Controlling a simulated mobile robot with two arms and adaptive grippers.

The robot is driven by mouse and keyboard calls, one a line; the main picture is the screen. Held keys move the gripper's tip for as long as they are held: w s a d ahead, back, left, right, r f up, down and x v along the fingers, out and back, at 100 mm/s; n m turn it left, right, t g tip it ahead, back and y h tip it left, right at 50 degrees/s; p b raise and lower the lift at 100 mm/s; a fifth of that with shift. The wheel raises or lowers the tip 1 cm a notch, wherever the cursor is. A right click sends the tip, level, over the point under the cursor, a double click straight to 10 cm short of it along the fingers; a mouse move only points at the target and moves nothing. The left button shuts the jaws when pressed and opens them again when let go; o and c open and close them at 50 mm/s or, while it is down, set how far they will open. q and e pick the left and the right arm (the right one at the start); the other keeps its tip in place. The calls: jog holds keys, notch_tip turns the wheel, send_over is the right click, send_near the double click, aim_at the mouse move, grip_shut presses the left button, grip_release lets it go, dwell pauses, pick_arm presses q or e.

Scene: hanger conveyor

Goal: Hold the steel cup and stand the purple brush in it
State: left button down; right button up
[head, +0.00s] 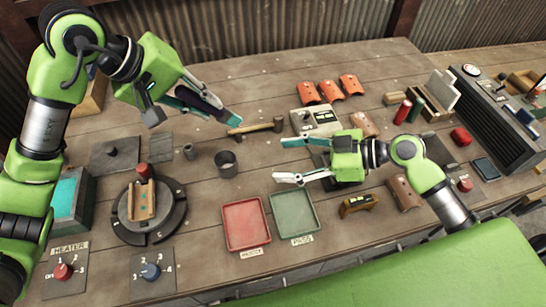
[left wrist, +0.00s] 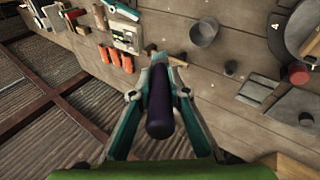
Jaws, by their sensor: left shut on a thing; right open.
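My left gripper (head: 208,107) is shut on the purple brush (left wrist: 160,118), a dark purple rod that shows between the fingers in the left wrist view. It holds the brush in the air above the back left of the table. The steel cup (head: 226,163) is a dark grey open cup standing upright on the wood, below and right of the left gripper in the head view. It also shows in the left wrist view (left wrist: 203,33). My right gripper (head: 284,160) is open and empty, its fingers pointing left toward the cup, apart from it.
A small grey cylinder (head: 190,152) stands left of the cup. A wooden-handled hammer (head: 256,127) lies behind it. A red tray (head: 244,246) and a green tray (head: 293,236) lie in front. A round dark fixture (head: 170,222) stands front left.

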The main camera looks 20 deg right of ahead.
aim_at(231, 162)
jog(key=x, duration=0.5)
jog(key=shift+w+r, duration=0.1)
jog(key=shift+r, duration=0.05)
jog(key=x, duration=1.1)
